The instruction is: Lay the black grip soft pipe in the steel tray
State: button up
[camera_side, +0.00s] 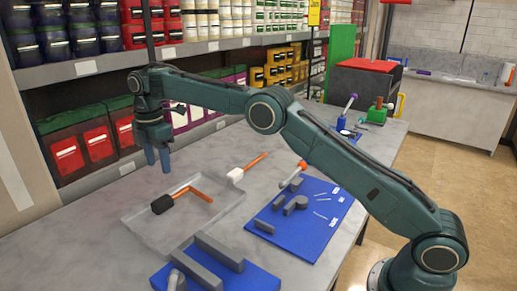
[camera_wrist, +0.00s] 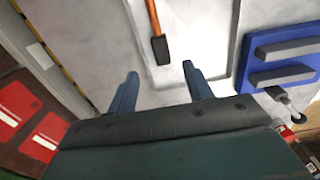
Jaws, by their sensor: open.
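The black grip soft pipe (camera_side: 163,203) lies in the steel tray (camera_side: 165,237), its bent orange part reaching to the right. In the wrist view its black grip (camera_wrist: 160,50) points toward my gripper, and the tray's bare floor (camera_wrist: 205,35) shows beside it. My gripper (camera_side: 157,163) is open and empty, fingers down, above the tray's far left side. In the wrist view the grip lies ahead of the gap between my fingertips (camera_wrist: 158,70), apart from both fingers.
A white-grip orange pipe (camera_side: 236,174) lies on the table behind the tray. A blue board with grey blocks (camera_side: 325,222) is to the right, and a blue fixture with grey bars (camera_side: 250,277) is in front. Shelves with red bins (camera_side: 85,150) stand close behind my gripper.

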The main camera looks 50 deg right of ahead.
jog(key=s+d+r+m+t, duration=0.1)
jog(key=s+d+r+m, duration=0.3)
jog(key=s+r, duration=0.5)
jog(key=s+d+r+m+t, duration=0.25)
jog(key=s+r+m, duration=0.35)
jog(key=s, duration=0.4)
jog(key=s+d+f+m, duration=0.1)
jog(key=s+f+m, duration=0.1)
jog(key=s, duration=0.6)
jog(key=s+d+f+m+t, duration=0.1)
jog(key=s+f+m, duration=0.1)
jog(key=s, duration=0.7)
jog(key=s+d+f+m+t, duration=0.1)
jog(key=s+m, duration=0.3)
jog(key=s, duration=0.4)
jog(key=shift+s+d+f, duration=0.3)
jog(key=shift+d+f, duration=0.25)
jog(key=shift+f, duration=0.35)
